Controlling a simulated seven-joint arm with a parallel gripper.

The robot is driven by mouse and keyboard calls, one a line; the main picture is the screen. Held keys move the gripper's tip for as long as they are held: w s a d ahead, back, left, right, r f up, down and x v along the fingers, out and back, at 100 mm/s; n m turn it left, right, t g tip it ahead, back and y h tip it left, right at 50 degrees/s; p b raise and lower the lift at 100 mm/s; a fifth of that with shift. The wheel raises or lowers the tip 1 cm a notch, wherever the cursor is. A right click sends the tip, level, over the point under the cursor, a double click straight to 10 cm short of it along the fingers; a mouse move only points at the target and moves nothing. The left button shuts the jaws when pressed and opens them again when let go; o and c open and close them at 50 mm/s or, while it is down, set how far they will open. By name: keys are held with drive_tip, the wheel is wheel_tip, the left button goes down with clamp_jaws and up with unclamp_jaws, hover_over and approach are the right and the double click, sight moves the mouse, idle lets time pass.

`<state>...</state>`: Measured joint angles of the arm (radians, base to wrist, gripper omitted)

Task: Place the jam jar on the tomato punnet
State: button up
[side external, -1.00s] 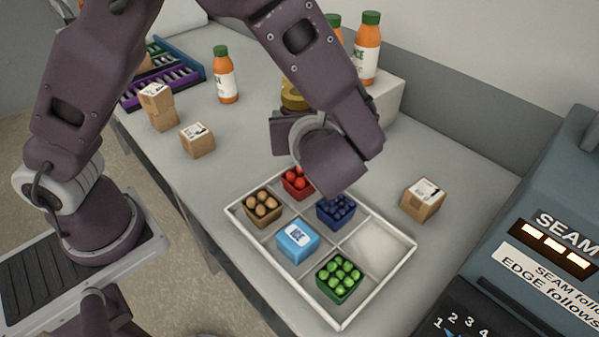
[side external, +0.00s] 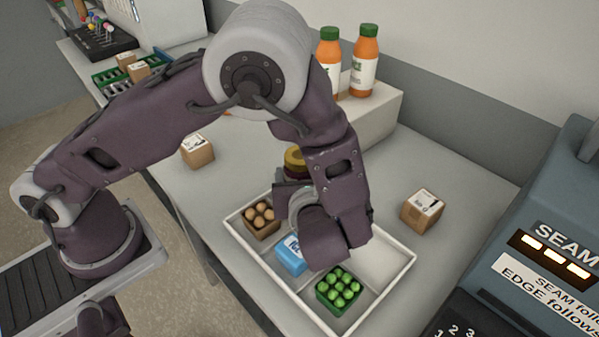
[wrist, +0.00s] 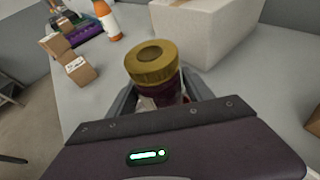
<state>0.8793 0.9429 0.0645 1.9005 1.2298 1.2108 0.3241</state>
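The jam jar has a gold lid and a dark red body with a pale label. It is between the fingers of my gripper in the wrist view, its lid (wrist: 150,62) facing the camera. My gripper (wrist: 158,92) is shut on it. In the side external view the jar's lid (side external: 295,160) shows just behind my gripper (side external: 290,190), over the back part of the tray. The tomato punnet is hidden behind my gripper and arm. I cannot tell how high the jar is above it.
The white divided tray (side external: 396,275) holds a brown punnet (side external: 260,220), a blue box (side external: 290,256) and a green punnet (side external: 339,288). Cartons stand left (side external: 197,150) and right (side external: 423,207). Orange bottles (side external: 365,62) stand on a raised white block (side external: 385,107) behind.

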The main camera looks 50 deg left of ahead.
drive_tip(key=o, duration=0.3)
